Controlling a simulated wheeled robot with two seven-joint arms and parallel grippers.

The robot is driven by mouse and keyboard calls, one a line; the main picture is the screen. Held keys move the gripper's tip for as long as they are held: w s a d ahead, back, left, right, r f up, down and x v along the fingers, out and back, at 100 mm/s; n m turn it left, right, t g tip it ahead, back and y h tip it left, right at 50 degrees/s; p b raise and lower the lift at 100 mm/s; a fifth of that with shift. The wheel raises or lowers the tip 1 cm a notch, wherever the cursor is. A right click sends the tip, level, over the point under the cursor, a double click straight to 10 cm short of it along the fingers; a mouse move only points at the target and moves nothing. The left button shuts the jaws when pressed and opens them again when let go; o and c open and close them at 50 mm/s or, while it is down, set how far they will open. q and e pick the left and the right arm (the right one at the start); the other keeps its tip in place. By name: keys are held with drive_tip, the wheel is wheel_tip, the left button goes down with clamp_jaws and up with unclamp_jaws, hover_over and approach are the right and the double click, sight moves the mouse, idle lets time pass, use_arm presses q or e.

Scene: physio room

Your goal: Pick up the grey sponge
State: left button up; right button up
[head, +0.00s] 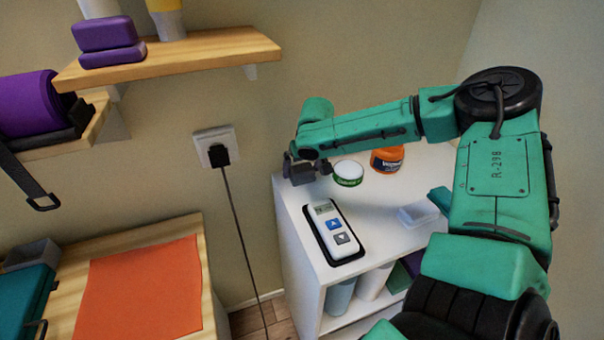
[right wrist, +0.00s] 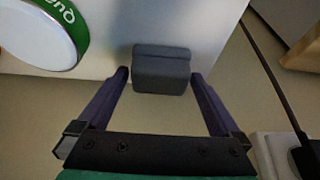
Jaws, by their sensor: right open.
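The grey sponge (right wrist: 161,68) shows in the right wrist view as a small dark grey block near the edge of the white shelf top (right wrist: 110,45). My right gripper (right wrist: 160,76) is open, with one fingertip on each side of the sponge's near part and a narrow gap at each side. In the head view my right gripper (head: 303,170) is over the far left corner of the white shelf unit; I cannot clearly make out the sponge there. My left gripper is in neither view.
A green-and-white tin (head: 348,174) and an orange jar (head: 387,160) stand just right of the gripper. A wall plug (head: 218,155) with a hanging cable is left.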

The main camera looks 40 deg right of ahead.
sight(302, 167)
drive_tip(key=shift+w+f, duration=0.15)
drive_tip(key=shift+f, duration=0.05)
drive_tip(key=c, duration=1.1)
drive_tip(key=shift+r, duration=0.15)
wheel_tip(302, 167, up, 20)
drive_tip(key=p, duration=0.1)
drive_tip(key=o, duration=0.5)
drive_tip(key=c, duration=0.3)
